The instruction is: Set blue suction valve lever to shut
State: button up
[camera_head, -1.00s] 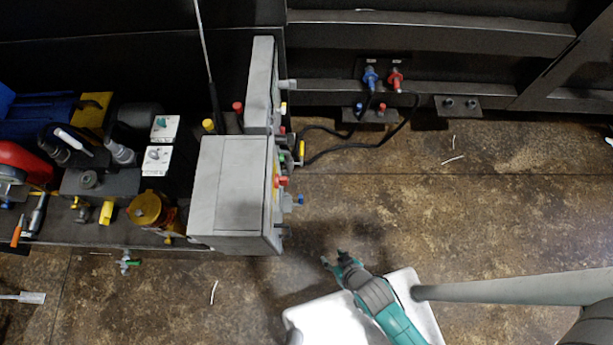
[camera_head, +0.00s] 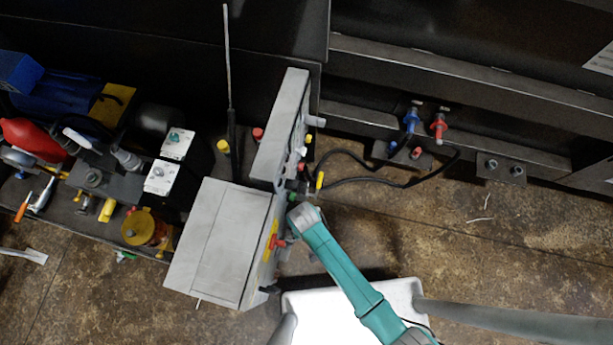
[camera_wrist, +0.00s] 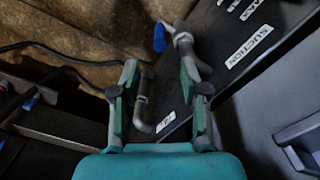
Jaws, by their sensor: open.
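In the wrist view, the blue lever (camera_wrist: 160,38) sits on a grey valve (camera_wrist: 183,42) beside the dark panel's SUCTION label (camera_wrist: 250,47). The lever is beyond my fingertips and roughly between them in the picture. My gripper (camera_wrist: 160,72) is open, with one finger each side of the gap; nothing is held. The right fingertip overlaps the valve's pipe in the picture; I cannot tell if they touch. In the head view, my teal arm reaches the right side of the grey box (camera_head: 222,240); my fingers and the blue lever are hidden there.
A bent grey pipe (camera_wrist: 142,108) shows between my fingers. Black hoses (camera_head: 385,184) run right from the box to blue (camera_head: 411,120) and red (camera_head: 438,127) couplings. A red knob (camera_head: 278,243) sticks out near my arm.

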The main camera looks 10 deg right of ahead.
notch_tip(320, 180, down, 11)
jog(key=shift+r, duration=0.2)
dwell(0.3)
grip_shut()
